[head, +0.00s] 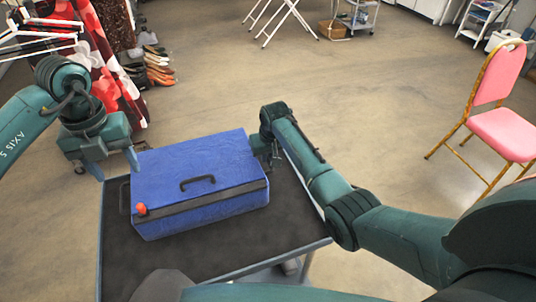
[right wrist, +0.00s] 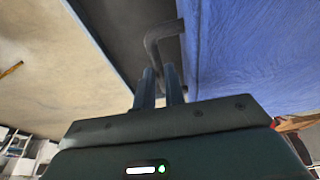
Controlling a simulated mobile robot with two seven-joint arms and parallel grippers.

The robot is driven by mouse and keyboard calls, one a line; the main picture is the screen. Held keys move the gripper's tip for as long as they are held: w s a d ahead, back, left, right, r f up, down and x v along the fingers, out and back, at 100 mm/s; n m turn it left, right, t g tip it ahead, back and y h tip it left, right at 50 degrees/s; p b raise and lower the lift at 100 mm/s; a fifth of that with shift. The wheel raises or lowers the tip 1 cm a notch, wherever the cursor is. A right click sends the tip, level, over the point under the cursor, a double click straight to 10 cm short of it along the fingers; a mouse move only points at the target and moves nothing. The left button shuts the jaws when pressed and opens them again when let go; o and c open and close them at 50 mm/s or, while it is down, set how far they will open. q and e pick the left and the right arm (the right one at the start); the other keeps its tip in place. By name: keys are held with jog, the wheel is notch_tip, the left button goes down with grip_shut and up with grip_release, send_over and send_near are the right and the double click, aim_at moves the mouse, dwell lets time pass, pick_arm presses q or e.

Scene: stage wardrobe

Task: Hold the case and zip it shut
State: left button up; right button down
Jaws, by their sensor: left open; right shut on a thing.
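The blue case (head: 215,165) lies closed-looking on a dark cart top. A dark band runs around its side below the lid, with an orange-red zip pull (head: 141,209) at the near left corner. A dark handle (head: 198,180) is on top. My left gripper (head: 115,166) is open and empty beside the case's far left corner, apart from the zip pull. My right gripper (head: 268,155) is at the case's right side. In the right wrist view its fingers (right wrist: 160,85) are shut on a grey side handle (right wrist: 160,38) of the blue case (right wrist: 250,45).
The cart top (head: 125,255) has a raised rim and bare room in front of and right of the case. A clothes rack with red and white garments (head: 95,45) and shoes (head: 158,65) stand behind left. A pink chair (head: 500,120) stands at the right.

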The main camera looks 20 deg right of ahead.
aim_at(139, 205)
pick_arm(q)
jog(key=c, duration=0.3)
notch_tip(139, 205, down, 13)
jog(key=m, duration=0.9)
jog(key=shift+c, duration=0.2)
grip_shut()
dwell(0.5)
